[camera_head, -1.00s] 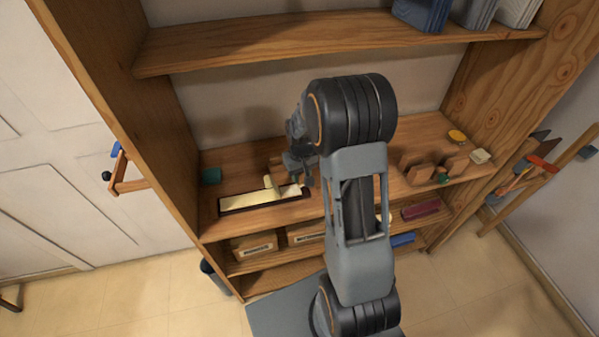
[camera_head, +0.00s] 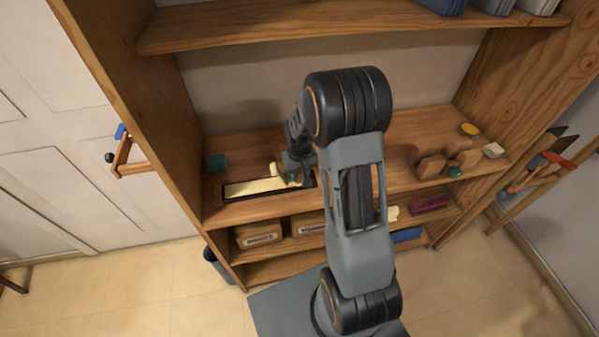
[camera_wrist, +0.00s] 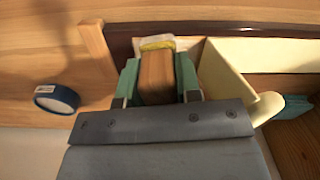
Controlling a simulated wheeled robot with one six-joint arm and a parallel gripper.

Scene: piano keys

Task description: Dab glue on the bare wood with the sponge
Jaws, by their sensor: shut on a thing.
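My gripper (camera_wrist: 160,85) is shut on a brown wooden block with a yellow, pale-edged sponge face (camera_wrist: 157,43) at its far end; I take this as the sponge. Its green fingertips press the block from both sides. The sponge end lies over or against a pale strip beside a dark red-brown edge; contact cannot be told. A cream piano key part (camera_wrist: 225,75) stands just right of the gripper. In the head view, my gripper (camera_head: 298,170) is at the right end of a long cream strip (camera_head: 255,187) in a dark frame; my arm hides the sponge there.
A teal block (camera_head: 216,161) stands left on the shelf. A dark blue round container (camera_wrist: 56,98) and a pale wooden stick (camera_wrist: 95,50) are left of the gripper in the wrist view. Brown wooden pieces (camera_head: 428,163) and a yellow disc (camera_head: 469,129) stand at the right. An upper shelf (camera_head: 350,30) overhangs.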

